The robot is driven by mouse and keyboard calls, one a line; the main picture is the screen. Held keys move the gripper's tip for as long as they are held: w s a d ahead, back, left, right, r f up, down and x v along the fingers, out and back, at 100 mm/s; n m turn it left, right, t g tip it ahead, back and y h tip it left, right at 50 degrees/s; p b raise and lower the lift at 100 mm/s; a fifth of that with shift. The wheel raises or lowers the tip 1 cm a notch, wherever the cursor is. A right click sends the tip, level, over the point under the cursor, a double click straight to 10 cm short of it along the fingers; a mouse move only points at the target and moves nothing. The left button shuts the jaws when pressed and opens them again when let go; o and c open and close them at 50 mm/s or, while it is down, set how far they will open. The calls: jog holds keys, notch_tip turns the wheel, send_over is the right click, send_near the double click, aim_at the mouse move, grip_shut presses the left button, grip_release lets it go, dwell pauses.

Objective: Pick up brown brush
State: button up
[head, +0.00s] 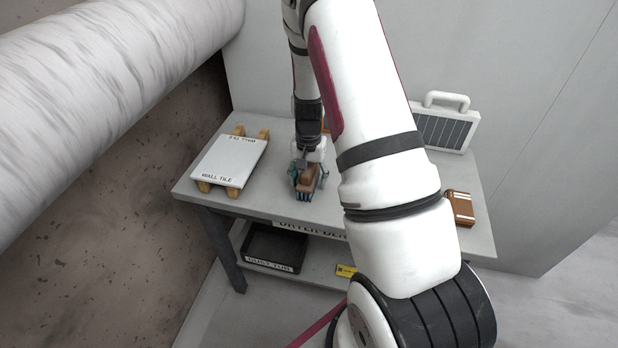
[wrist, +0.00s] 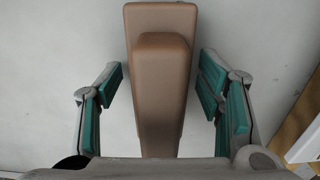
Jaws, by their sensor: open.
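The brown brush (head: 308,178) is on the grey bench (head: 365,207), with blue bristles showing at its lower edge in the head view. In the wrist view the brush (wrist: 160,28) shows as a brown block with a raised brown handle running down the middle. My gripper (head: 308,182) is over the brush, and the brush lies between its fingers. In the wrist view my gripper (wrist: 164,105) is open, with teal pads on both sides and a visible gap between each pad and the brush.
A white tile marked WALL TILE (head: 229,161) rests on wooden strips at the left. A white handled case with a dark ribbed face (head: 443,131) stands at the back right. A black tub (head: 273,249) is on the lower shelf.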

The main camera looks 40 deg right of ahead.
aim_at(308, 168)
jog(key=c, duration=1.3)
jog(key=shift+r, duration=0.15)
jog(key=shift+r, duration=0.55)
notch_tip(308, 168, up, 2)
jog(key=shift+w+r, duration=0.1)
jog(key=shift+r, duration=0.05)
jog(key=s+d, duration=0.2)
jog(key=s, duration=0.3)
jog(key=s+d+r+b, duration=0.1)
jog(key=s+d, duration=0.1)
jog(key=s, duration=0.3)
jog(key=s+d, duration=0.2)
jog(key=s, duration=0.3)
jog(key=shift+d+r, duration=0.15)
jog(key=shift+d, duration=0.05)
jog(key=shift+w, duration=0.1)
